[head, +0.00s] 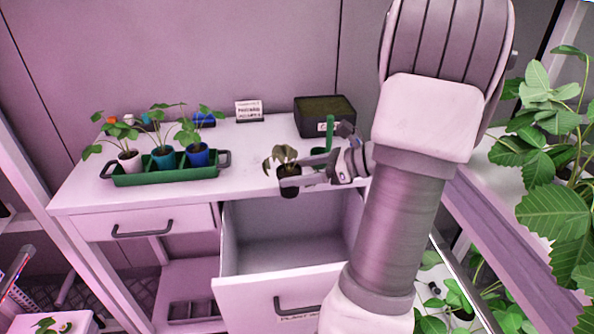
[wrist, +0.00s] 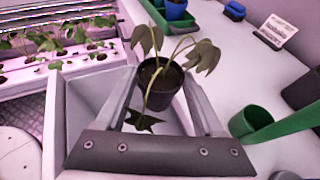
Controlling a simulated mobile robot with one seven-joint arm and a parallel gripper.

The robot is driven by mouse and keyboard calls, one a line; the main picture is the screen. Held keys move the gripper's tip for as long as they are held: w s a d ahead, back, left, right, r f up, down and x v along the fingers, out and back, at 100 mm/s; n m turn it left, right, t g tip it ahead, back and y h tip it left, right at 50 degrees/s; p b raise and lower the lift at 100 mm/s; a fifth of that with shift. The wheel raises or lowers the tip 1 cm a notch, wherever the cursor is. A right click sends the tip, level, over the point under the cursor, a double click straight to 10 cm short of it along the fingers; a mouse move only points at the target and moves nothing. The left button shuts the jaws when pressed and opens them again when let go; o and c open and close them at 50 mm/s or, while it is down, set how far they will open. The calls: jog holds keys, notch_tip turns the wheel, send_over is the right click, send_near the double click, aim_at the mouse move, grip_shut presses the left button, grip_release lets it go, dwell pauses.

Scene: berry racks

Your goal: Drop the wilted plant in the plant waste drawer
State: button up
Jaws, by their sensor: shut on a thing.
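The wilted plant (head: 289,178) droops in a small black pot. My gripper (head: 303,172) is shut on that pot and holds it up near the front edge of the table, above the opening of the pulled-out drawer. In the wrist view the pot (wrist: 159,88) sits between my two fingers, with its brown-green leaves hanging over the rim. The plant waste drawer (head: 262,300) is open and looks empty inside; its front label is partly hidden by my arm.
A green tray (head: 165,176) with several healthy potted plants stands at the left of the white table (head: 90,190). A dark soil box (head: 325,116), a green scoop (head: 330,133) and a small sign (head: 249,110) are at the back. Large leafy plants (head: 555,215) crowd the right.

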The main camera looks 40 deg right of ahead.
jog(key=shift+f+b, duration=0.4)
jog(key=shift+f, duration=0.45)
jog(key=o, duration=1.4)
jog(key=shift+o, duration=0.2)
jog(key=shift+d+r, duration=0.1)
jog(key=p+v, duration=0.3)
jog(key=v, duration=1.4)
jog(key=shift+s, duration=0.15)
